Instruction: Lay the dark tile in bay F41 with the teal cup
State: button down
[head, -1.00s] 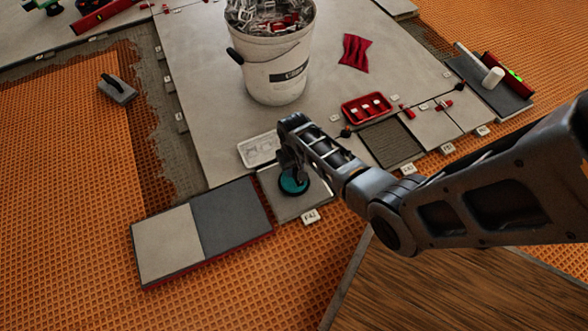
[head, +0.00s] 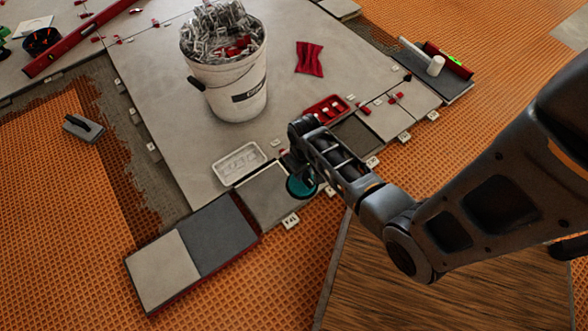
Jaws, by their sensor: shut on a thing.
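My gripper (head: 299,168) points down and is shut on the teal cup (head: 300,187), mostly hiding its grip. The cup is at the right edge of a grey tile (head: 259,196) in the bay behind a white label (head: 291,221), which seems to read F41. I cannot tell whether the cup touches the tile. The dark tile (head: 216,235) lies left of that bay, beside a pale tile (head: 162,270) on a red-edged base (head: 205,285). The cup is apart from the dark tile.
A white bucket of clips (head: 230,80) stands on the laid tiles. A white tray (head: 239,163) lies just behind the bay. A red tray (head: 327,109) and a dark ribbed bay (head: 357,136) are further right. Orange matting (head: 70,220) is open at the left.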

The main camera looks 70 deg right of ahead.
jog(key=shift+r+p, duration=3.5)
jog(key=shift+p, duration=0.1)
